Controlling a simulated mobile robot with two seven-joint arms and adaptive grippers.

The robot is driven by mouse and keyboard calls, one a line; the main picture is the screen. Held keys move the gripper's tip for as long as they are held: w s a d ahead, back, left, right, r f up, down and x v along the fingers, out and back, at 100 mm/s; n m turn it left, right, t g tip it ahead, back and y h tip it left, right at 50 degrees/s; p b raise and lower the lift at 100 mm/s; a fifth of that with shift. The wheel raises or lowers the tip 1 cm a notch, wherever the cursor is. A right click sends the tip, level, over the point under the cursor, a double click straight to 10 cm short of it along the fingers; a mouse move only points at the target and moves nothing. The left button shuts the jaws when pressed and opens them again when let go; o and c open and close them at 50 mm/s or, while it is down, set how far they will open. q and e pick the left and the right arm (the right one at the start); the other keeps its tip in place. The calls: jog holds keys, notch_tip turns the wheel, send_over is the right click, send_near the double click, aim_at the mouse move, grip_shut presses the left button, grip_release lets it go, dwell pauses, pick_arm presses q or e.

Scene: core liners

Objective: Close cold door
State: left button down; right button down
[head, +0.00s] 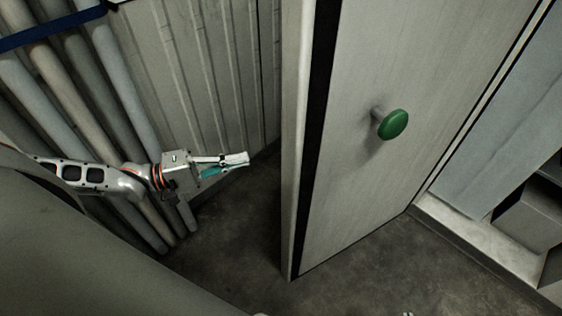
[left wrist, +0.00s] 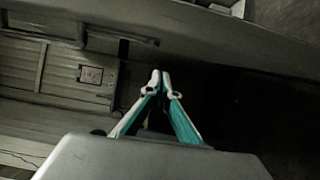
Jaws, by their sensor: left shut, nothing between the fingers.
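The cold door (head: 400,60) is a thick, pale panel standing ajar in the head view, with a black seal along its near edge. A round green knob (head: 393,124) sticks out from its face. My left gripper (head: 246,159) is shut and empty, to the left of the door's free edge, with a gap between them. It also shows in the left wrist view with its fingertips together (left wrist: 160,76). In that view I cannot tell the door from the dim surfaces around.
Several long grey tubes (head: 95,110) lean against the corrugated wall (head: 205,65) at the left. The door frame's sill (head: 470,232) runs along the lower right, with grey boxes (head: 530,215) beyond it. Dark bare floor (head: 235,225) lies below the gripper.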

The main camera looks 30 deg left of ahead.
pick_arm(q)
jog(key=w+d, duration=0.3)
jog(key=d, duration=0.7)
jog(key=shift+w+p, duration=0.2)
jog(key=shift+p, duration=0.1)
